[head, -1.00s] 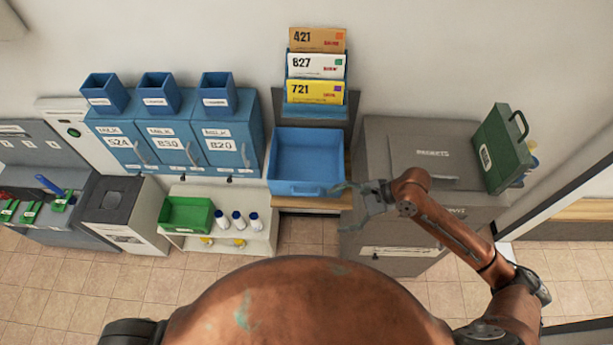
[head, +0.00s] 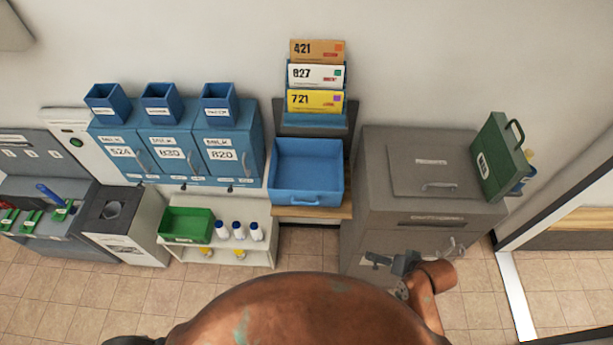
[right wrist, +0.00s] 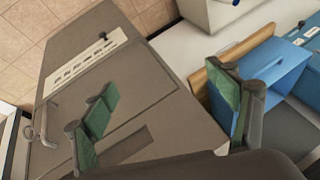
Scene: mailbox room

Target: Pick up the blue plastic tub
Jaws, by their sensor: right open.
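The blue plastic tub (head: 307,186) stands upright on a wooden-topped stand in the middle of the head view, with a handle on its front wall. It looks empty. In the right wrist view the blue tub (right wrist: 279,70) is at the right, partly hidden by one finger. My right gripper (head: 382,259) is in front of the grey cabinet, lower and to the right of the tub, not touching it. In the right wrist view my right gripper (right wrist: 165,82) has its green-padded fingers wide apart with nothing between them. My left gripper is not in view.
The grey cabinet (head: 395,200) stands right of the tub, with a green box (head: 501,160) on its right side. A rack of numbered mail (head: 316,78) is behind the tub. Blue lockers (head: 180,155) and a shelf with a green bin (head: 187,224) are to the left.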

